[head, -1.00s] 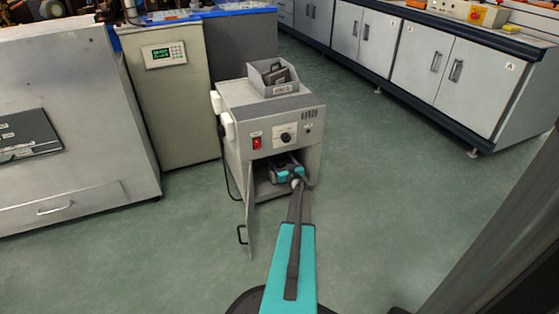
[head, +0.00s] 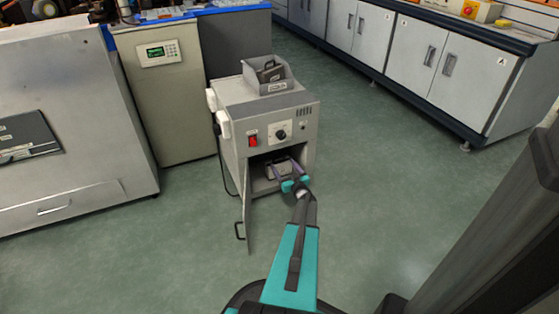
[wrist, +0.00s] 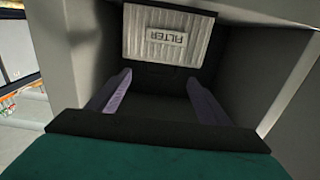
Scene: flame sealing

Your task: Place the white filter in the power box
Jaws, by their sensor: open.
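The power box (head: 232,128) is a grey cabinet on the floor with its front door (head: 249,215) hanging open. The white filter (wrist: 165,38), a pleated panel labelled FILTER, is inside the compartment, beyond my fingertips in the wrist view. It shows small and shadowed in the head view (head: 279,170). My gripper (wrist: 158,78) is open and empty, with its two purple fingers apart and a gap between them and the filter. In the head view my gripper (head: 284,170) is at the compartment opening. The filter's lower edge and its contact with the compartment are unclear.
A grey bin (head: 267,77) with dark items sits on top of the box. The open door stands left of my arm. A large grey machine (head: 60,130) is at left, and white cabinets (head: 440,70) stand at right. The green floor to the right is clear.

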